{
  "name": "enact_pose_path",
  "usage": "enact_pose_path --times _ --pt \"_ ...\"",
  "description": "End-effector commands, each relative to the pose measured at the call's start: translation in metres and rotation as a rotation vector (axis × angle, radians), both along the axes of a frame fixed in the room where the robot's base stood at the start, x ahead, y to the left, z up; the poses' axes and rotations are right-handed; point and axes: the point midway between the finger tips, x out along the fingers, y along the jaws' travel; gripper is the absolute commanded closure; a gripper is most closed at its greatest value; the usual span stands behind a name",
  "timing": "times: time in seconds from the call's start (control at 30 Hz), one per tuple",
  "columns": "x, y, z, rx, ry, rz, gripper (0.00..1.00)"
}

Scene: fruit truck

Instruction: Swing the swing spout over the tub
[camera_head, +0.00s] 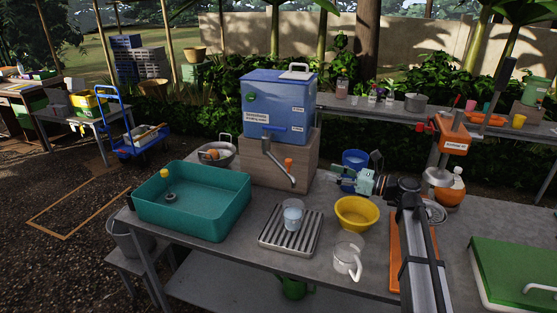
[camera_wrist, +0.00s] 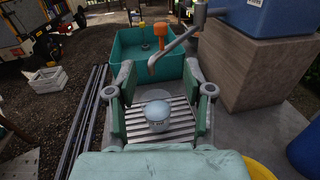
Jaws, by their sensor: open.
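The swing spout (camera_head: 279,167) is a grey angled pipe low on the front of the blue water dispenser (camera_head: 290,92). It slants down to the right, with an orange knob (camera_head: 288,163) near its outer end, over the bench and away from the tub. The teal tub (camera_head: 235,212) stands left of the dispenser. My gripper (camera_head: 345,180) is open and empty, right of the spout. In the wrist view, the spout (camera_wrist: 178,45) reaches toward the space between my open fingers (camera_wrist: 158,78), with its tip just ahead of them. Contact is not visible.
A slatted drip tray (camera_head: 272,241) holds a clear cup (camera_head: 293,213) below the spout. A yellow bowl (camera_head: 357,224) and a glass mug (camera_head: 345,262) stand to the right. A wooden block (camera_head: 277,168) supports the dispenser. A blue bucket (camera_head: 352,160) is behind my gripper.

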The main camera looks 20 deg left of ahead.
Motion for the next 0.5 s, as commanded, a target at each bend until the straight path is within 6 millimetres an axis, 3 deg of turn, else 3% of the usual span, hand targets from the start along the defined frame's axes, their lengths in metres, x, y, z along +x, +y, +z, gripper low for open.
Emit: enact_pose_path --times 0.5 --pt "0.009 0.095 0.002 -0.003 -0.002 0.002 0.48"
